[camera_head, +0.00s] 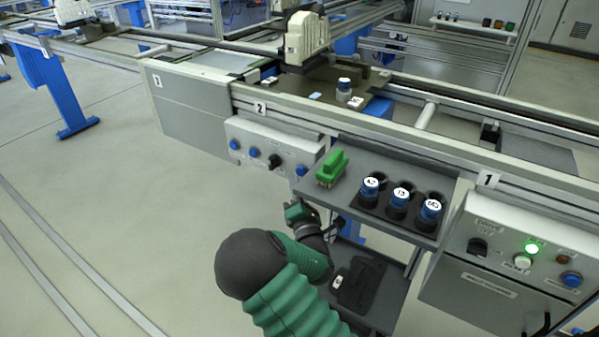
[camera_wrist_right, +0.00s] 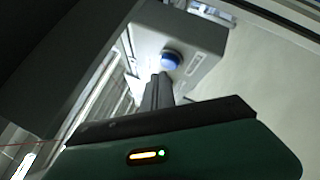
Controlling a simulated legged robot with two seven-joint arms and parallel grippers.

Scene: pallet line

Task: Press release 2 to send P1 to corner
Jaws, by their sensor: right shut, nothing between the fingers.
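The grey control box marked 2 (camera_head: 262,134) hangs on the front of the line, with several blue buttons and a black knob (camera_head: 275,161). Its rightmost blue button (camera_head: 302,170) is nearest my right gripper (camera_head: 298,212). In the right wrist view, a blue button (camera_wrist_right: 171,61) on a light box shows just beyond the tips of the shut, empty fingers (camera_wrist_right: 159,82). I cannot tell whether they touch it. A dark plate (camera_head: 285,102) with parts on it sits on the line behind the box; I cannot read a P1 label. My left gripper is out of view.
A grey shelf (camera_head: 349,163) right of the box holds a green connector-like part (camera_head: 332,168) and three blue-and-black labelled pieces. Box 1 (camera_head: 510,237) at the right has a lit green lamp (camera_head: 532,248). The floor at left is clear.

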